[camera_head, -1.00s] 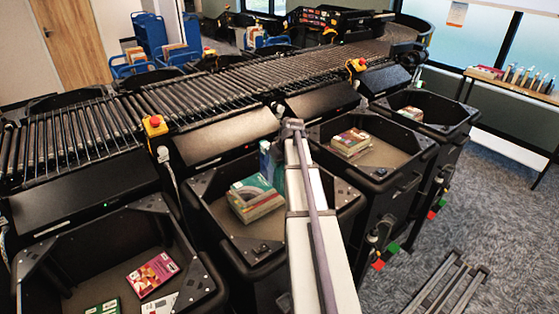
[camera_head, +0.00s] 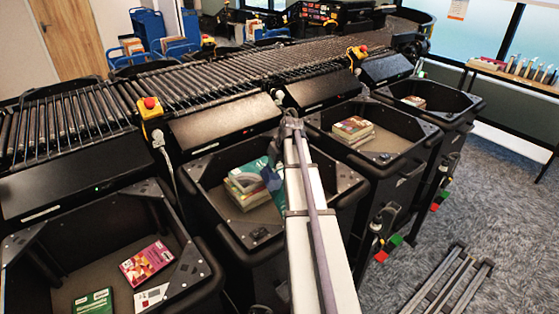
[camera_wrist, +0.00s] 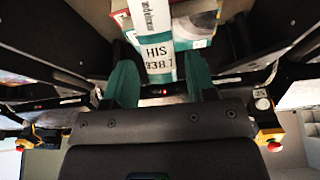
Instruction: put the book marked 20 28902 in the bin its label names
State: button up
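My gripper (camera_head: 272,178) is over the second bin from the left, beside its book stack. In the wrist view its two teal fingers (camera_wrist: 160,78) stand either side of a book spine (camera_wrist: 154,28). The spine has a white label reading HIS and a partly unclear number starting 938. In the head view a teal shape at the gripper overlaps the stack, so the hold is hard to see there. A stack of books (camera_head: 246,190) lies in that bin (camera_head: 225,222). I cannot read the number 20 28902 anywhere.
The left bin (camera_head: 80,262) holds a red book (camera_head: 146,262), a green book (camera_head: 92,302) and a white-labelled item. The third bin (camera_head: 395,150) holds a small stack (camera_head: 353,131); the far right bin holds books (camera_head: 414,101). The roller conveyor (camera_head: 215,80) runs behind.

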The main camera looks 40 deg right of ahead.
jog(key=shift+o, duration=1)
jog(key=p+v, duration=1)
jog(key=shift+s+r, duration=0.25)
jog(key=shift+r, duration=0.1)
